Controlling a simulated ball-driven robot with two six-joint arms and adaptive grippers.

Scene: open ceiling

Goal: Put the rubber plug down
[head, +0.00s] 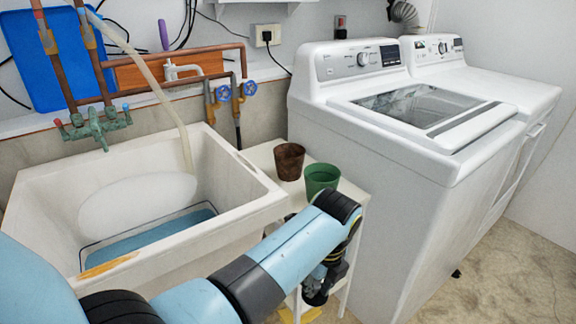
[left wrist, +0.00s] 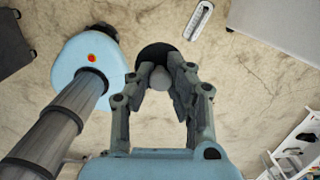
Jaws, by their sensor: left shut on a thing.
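My left gripper (left wrist: 160,72) is shut on a dark, round thing, which looks like the rubber plug (left wrist: 151,51), at its fingertips in the left wrist view. A grey rounded part shows between the fingers. The plug is held in the air with floor behind it. In the head view the left gripper (head: 318,287) hangs below the end of my blue arm, beside the small white stand, and the arm hides part of it. I cannot make out the plug there. My right gripper is in neither view.
The white stand (head: 262,157) bears a brown pot (head: 289,161) and a green pot (head: 321,179). A utility sink (head: 235,215) is at left. A washing machine (head: 390,190) stands close at right. Floor (head: 510,275) is open at lower right.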

